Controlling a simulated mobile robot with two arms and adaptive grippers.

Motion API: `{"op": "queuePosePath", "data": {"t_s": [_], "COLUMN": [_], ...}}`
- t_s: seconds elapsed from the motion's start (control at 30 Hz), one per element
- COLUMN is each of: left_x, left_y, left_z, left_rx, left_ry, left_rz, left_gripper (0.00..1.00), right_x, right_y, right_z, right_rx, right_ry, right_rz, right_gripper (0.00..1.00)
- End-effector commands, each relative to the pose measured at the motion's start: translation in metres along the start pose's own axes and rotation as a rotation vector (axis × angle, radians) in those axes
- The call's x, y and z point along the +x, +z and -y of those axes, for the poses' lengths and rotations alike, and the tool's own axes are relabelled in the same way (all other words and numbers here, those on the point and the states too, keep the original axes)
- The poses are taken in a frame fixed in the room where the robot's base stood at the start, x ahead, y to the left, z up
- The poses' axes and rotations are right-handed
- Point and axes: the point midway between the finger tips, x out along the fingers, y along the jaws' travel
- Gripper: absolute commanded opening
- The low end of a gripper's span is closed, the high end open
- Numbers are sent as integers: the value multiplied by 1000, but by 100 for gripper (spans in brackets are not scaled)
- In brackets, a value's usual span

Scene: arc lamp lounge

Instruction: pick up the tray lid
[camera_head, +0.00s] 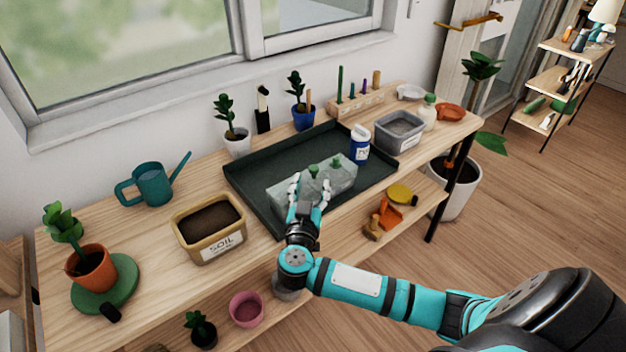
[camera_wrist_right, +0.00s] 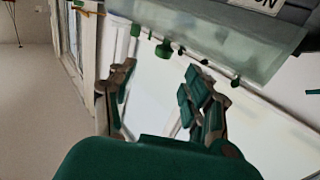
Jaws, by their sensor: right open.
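The tray lid (camera_head: 342,178) is a clear, pale green cover with small green knobs on top. It sits in the dark green tray (camera_head: 254,193) on the wooden bench, and in the right wrist view it crosses the top of the picture (camera_wrist_right: 215,38). My right gripper (camera_head: 310,187) is over the lid's near left part, with its fingers apart around the area of one knob. In the right wrist view the fingers (camera_wrist_right: 158,72) are open with nothing held between them; contact with the lid cannot be told. My left gripper is not in view.
A blue and white bottle (camera_head: 360,145) stands in the tray beside the lid. A grey tub (camera_head: 399,131) is to the right and a soil box (camera_head: 209,228) to the left. Potted plants and a watering can (camera_head: 153,184) also stand on the bench (camera_head: 160,245).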

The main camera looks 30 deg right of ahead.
Motion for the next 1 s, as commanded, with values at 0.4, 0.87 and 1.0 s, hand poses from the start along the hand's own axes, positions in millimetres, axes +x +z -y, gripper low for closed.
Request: {"op": "queuePosePath", "data": {"t_s": [0.4, 0.87, 1.0], "left_x": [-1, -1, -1], "left_y": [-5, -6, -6], "left_z": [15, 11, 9], "left_rx": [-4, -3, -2], "left_ry": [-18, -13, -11], "left_rz": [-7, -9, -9], "left_gripper": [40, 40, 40], "right_x": [43, 80, 80], "right_y": [1, 5, 5], "right_z": [1, 3, 3], "right_rx": [-2, 0, 0], "right_ry": [1, -1, -1], "right_rz": [-4, 0, 0], "right_gripper": [51, 51, 43]}}
